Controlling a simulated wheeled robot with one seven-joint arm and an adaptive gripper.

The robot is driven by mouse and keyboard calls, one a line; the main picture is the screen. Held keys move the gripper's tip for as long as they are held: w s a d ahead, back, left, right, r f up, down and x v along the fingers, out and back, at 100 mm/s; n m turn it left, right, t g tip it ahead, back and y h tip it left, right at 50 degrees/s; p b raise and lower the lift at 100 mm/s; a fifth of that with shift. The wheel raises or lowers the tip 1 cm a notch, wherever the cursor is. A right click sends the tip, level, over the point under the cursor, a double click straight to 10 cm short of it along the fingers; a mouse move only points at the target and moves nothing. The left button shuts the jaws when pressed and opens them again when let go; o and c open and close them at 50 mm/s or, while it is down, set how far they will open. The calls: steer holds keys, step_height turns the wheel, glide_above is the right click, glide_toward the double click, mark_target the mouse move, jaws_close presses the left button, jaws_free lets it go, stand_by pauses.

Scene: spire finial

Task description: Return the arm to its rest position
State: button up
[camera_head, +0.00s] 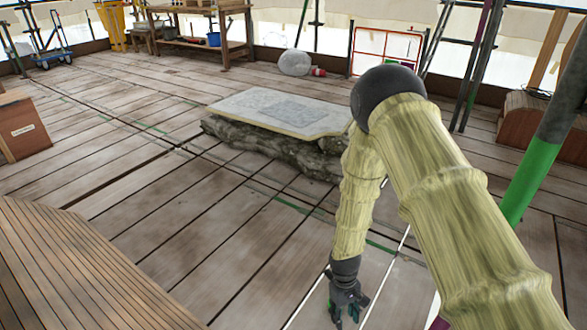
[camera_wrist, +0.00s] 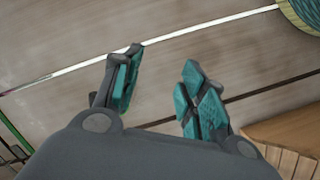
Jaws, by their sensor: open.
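My arm (camera_head: 450,180) wears a pale yellow sleeve and bends at a dark elbow joint, with its forearm hanging down. My gripper (camera_head: 350,312) points down over the plank floor at the lower middle of the head view. In the wrist view my gripper (camera_wrist: 165,88) shows two teal-padded fingers spread apart, with bare planks between them. It is open and holds nothing.
A low stone block with a pale slab top (camera_head: 230,105) lies behind my forearm. A slatted wooden surface (camera_head: 70,270) is at the lower left, a wooden box (camera_head: 22,130) at the left. A green pole (camera_head: 535,165) stands close at the right. Planks (camera_head: 200,220) between are clear.

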steer(key=s+d+m+t+y+p, duration=0.1)
steer(key=s+d+m, duration=0.2)
steer(key=s, duration=1.1)
steer(key=s+d+m+t, duration=0.15)
steer(key=s+d, duration=0.25)
steer(key=s, duration=1)
step_height(320, 180, up, 34)
steer(key=p, duration=3.5)
steer(key=shift+r, duration=0.2)
steer(key=shift+a+m, duration=0.1)
steer(key=shift+m, duration=0.15)
